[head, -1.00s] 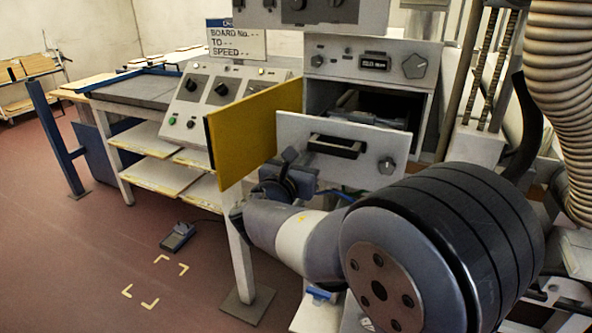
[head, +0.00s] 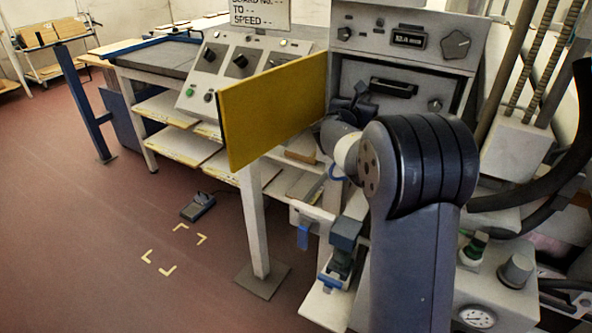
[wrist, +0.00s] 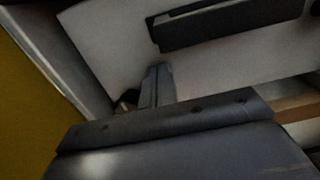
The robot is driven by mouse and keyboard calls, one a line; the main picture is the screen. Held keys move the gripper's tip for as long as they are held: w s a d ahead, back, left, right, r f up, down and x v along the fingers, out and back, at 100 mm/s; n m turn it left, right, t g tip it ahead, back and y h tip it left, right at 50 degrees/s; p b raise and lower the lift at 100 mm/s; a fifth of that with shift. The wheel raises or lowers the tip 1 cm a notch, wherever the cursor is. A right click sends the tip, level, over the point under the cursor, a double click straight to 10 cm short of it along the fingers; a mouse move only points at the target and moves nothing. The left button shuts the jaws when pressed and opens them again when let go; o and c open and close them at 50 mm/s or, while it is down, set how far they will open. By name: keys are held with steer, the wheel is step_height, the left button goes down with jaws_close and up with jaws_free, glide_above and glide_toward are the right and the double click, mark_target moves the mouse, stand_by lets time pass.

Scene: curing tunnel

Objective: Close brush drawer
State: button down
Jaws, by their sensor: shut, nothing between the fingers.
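The brush drawer has a pale grey front (head: 405,108) with a black recessed handle and a small knob. In the head view it sits in the cabinet opening, below the display panel, and looks about level with the cabinet face. I cannot tell whether it is fully flush. My gripper (head: 352,98) is at the left part of the drawer front, partly hidden by my wrist. In the wrist view my gripper (wrist: 157,84) is shut and empty, its tips against or very close to the drawer front (wrist: 115,45), below the black handle (wrist: 225,22).
A yellow panel (head: 272,108) stands out just left of my gripper; it also fills the left of the wrist view (wrist: 30,115). A sloped control console (head: 235,68) is behind it. Shelves, pipes and a gauge (head: 477,317) crowd the low right. The floor at left is open.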

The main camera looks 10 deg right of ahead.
steer(key=shift+x, duration=1)
steer(key=shift+w+d+r, duration=0.1)
steer(key=shift+w, duration=0.05)
steer(key=shift+r, duration=0.25)
